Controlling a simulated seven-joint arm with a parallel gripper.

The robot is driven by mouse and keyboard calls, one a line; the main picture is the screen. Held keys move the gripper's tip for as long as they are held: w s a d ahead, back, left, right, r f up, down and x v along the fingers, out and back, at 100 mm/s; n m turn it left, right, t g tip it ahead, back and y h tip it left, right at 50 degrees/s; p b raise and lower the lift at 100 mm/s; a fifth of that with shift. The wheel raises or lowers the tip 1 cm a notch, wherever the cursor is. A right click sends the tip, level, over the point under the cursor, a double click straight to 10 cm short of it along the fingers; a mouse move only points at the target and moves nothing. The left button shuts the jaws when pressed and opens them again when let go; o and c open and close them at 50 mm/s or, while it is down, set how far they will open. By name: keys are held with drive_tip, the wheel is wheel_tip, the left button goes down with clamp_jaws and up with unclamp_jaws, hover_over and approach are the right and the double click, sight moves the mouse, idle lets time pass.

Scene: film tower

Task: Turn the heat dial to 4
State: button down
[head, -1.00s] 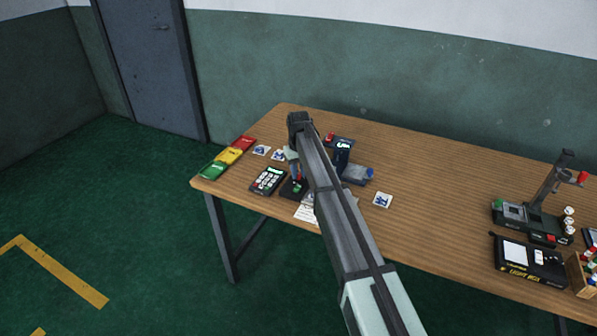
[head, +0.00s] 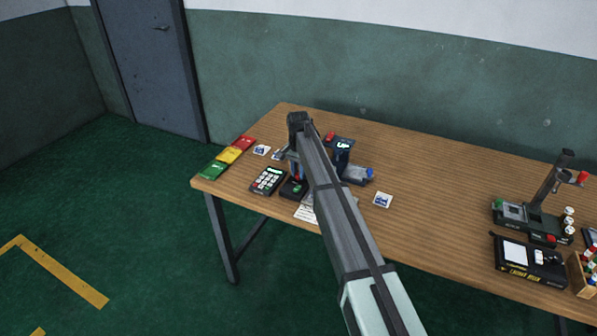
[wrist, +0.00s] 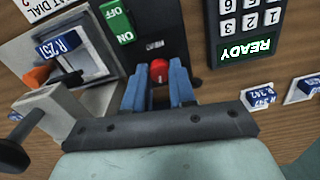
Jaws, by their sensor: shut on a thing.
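My gripper (wrist: 159,92) has its two blue fingers on either side of a red knob (wrist: 159,70) on a black box (wrist: 160,22), and is shut on it. The box also has a green switch marked ON and OFF (wrist: 116,22). In the head view my gripper (head: 295,177) is low over the black box (head: 292,190), near the table's front edge. A white card (wrist: 42,8) with the word DIAL is partly cut off at the top left of the wrist view. No number scale around the knob can be made out.
A keypad (wrist: 246,25) showing READY stands close beside the box. A grey device (wrist: 75,58) with a blue R 251 tag lies on the other side. Small tagged tiles (wrist: 258,97) lie nearby. More equipment (head: 530,215) stands at the table's right end.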

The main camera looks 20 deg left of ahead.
drive_tip(key=shift+m, duration=1.5)
drive_tip(key=c, duration=0.9)
unclamp_jaws()
wheel_tip(320, 180, up, 14)
drive_tip(key=shift+f, duration=0.1)
